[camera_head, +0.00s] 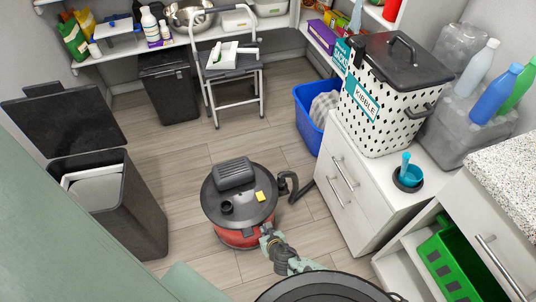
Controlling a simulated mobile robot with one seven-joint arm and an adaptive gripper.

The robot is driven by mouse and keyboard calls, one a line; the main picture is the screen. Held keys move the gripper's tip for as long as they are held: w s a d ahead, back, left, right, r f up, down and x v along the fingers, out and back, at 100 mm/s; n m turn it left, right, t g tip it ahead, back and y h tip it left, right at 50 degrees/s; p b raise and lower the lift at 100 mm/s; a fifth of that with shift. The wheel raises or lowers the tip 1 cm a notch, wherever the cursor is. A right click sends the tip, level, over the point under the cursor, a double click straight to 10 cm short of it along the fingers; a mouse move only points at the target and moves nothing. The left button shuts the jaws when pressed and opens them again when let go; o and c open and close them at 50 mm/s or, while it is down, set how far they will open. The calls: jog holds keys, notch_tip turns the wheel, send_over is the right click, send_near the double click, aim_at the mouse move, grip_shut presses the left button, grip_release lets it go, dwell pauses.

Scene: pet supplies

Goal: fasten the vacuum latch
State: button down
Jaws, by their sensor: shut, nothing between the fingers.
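The vacuum (238,200) stands on the wooden floor in the middle of the view. It has a red drum (238,238), a dark round lid with a raised motor cover, and a small yellow label on top. A black hose (293,186) leaves its right side. My gripper (266,232) is shut and empty at the front right side of the vacuum, near the lid's rim. I cannot tell whether it touches the vacuum. The latch is not clearly visible; my gripper may cover it.
A white drawer cabinet (340,200) with a spotted kibble bin (378,120) stands to the right. A dark open-lidded bin (135,215) stands left. A step stool (232,85) and blue basket (310,118) are behind. Floor is clear between the vacuum and the left bin.

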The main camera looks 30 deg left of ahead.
jog(key=shift+d, duration=0.1)
jog(key=shift+r+p, duration=0.7)
jog(key=shift+p, duration=0.2)
jog(key=s+d+f, duration=0.1)
jog(key=s+d, duration=0.1)
jog(key=d, duration=0.1)
notch_tip(320, 180, up, 9)
jog(key=w+a, duration=0.1)
jog(key=a, duration=0.2)
jog(key=shift+w, duration=0.4)
jog(key=shift+d, duration=0.1)
